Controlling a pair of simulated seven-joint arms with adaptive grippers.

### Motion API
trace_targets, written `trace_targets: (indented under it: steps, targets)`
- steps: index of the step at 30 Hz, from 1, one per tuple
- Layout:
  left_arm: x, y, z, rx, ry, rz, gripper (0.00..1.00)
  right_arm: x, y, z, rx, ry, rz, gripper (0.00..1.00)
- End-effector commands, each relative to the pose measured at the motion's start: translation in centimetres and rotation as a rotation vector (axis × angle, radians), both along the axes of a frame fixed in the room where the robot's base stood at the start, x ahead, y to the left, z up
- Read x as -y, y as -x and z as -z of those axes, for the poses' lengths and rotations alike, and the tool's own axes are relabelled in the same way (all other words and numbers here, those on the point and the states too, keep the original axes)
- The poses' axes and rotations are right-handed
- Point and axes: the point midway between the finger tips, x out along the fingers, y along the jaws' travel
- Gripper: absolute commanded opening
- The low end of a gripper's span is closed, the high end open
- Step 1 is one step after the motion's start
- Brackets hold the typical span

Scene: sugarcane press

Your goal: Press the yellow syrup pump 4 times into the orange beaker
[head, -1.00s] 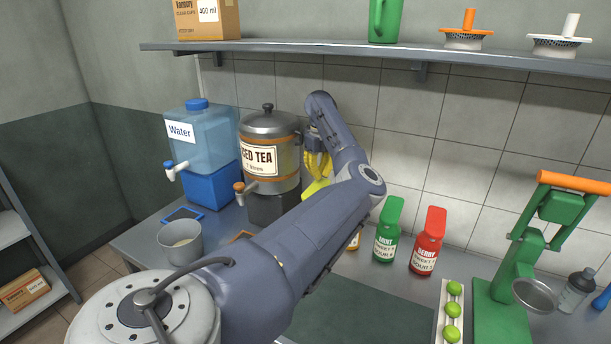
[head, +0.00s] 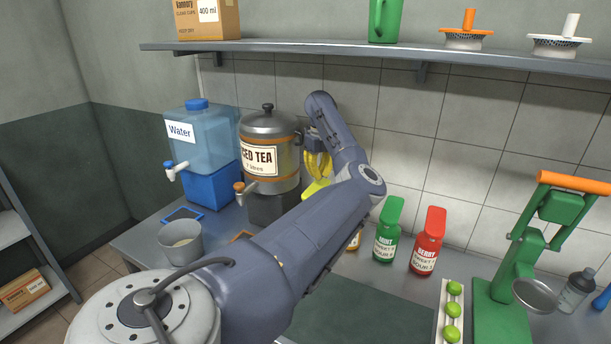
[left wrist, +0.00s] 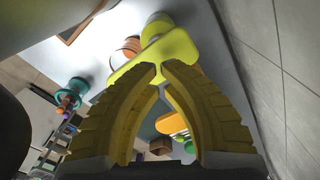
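The yellow syrup pump head (head: 314,188) shows in the head view beside the tea dispenser, partly behind my left arm. In the left wrist view the broad yellow pump head (left wrist: 172,47) lies just past my fingertips; whether they touch it I cannot tell. My left gripper (head: 319,166) is above the pump in the head view. Its yellow fingers (left wrist: 160,68) meet almost tip to tip, with nothing visible between them. An orange-brown cup-like thing (left wrist: 120,58), possibly the orange beaker, is partly hidden beside the pump. My left arm hides the beaker in the head view. My right gripper is out of view.
The tea dispenser (head: 270,150) stands left of my gripper, with the water dispenser (head: 205,145) beyond. Green (head: 388,232) and red (head: 428,242) bottles stand right of my arm. The green press (head: 500,290) is far right. A shelf (head: 400,53) runs above.

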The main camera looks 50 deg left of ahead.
Motion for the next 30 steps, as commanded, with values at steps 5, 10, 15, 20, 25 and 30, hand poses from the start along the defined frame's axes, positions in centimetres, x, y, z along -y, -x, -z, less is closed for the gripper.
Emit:
trace_targets:
  steps: [5,10,15,20,25,30]
  targets:
    - [0.0,0.0,0.5,0.000,0.000,0.000,0.00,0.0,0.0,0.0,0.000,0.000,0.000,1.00]
    - [0.0,0.0,1.0,-0.001,0.000,-0.001,0.00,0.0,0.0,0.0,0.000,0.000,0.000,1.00]
    - [0.0,0.0,1.5,-0.001,0.000,0.000,0.00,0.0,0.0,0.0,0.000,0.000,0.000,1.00]
    - [0.0,0.0,2.0,-0.001,0.000,0.001,0.00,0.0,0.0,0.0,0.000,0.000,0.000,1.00]
    - [0.0,0.0,2.5,-0.001,0.000,0.000,0.00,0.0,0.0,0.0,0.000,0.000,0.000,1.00]
    - [0.0,0.0,3.0,0.000,0.001,0.000,0.00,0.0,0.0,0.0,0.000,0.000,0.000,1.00]
